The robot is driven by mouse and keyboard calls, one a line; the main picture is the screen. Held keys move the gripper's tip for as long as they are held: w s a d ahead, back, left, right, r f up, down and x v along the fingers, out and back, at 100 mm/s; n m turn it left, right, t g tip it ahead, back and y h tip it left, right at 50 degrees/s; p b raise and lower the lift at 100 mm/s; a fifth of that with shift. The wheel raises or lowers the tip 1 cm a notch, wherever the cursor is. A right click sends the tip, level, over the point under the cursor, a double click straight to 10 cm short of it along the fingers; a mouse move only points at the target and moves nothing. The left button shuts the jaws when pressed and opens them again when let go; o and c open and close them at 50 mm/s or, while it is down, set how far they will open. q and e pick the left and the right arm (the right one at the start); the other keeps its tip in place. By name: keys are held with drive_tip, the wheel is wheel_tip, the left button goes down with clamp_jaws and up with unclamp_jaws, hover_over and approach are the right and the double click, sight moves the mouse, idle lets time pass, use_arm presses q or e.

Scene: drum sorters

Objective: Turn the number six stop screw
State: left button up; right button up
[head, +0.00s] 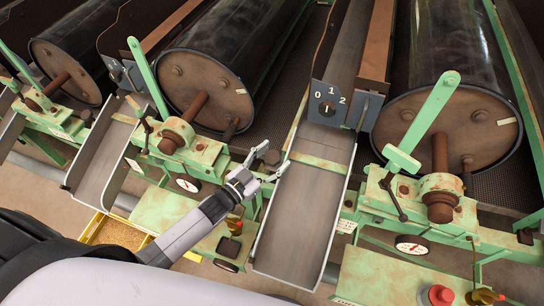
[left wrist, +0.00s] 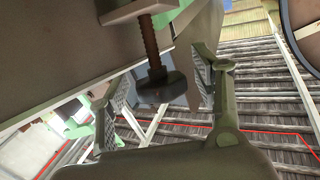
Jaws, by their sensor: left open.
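The stop screw shows in the left wrist view as a rusty threaded rod (left wrist: 149,42) with a dark knob (left wrist: 158,88) at its end. The knob appears between the fingers of my left gripper (left wrist: 165,78); I cannot tell whether they touch it. In the head view my left gripper (head: 268,166) is open beside the left edge of the middle grey chute, with a small dark knob (head: 270,157) close to its fingertips. No number six label is readable. My right gripper is not in view.
Large dark drums (head: 222,65) stand behind green frames with upright green levers (head: 435,115). A red button (head: 440,295) is at the lower right. A yellow crate (head: 88,228) is on the floor at left.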

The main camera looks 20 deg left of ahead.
use_arm(q)
drive_tip(key=shift+c, duration=0.6)
drive_tip(key=c, duration=1.1)
drive_tip(key=shift+o, duration=0.2)
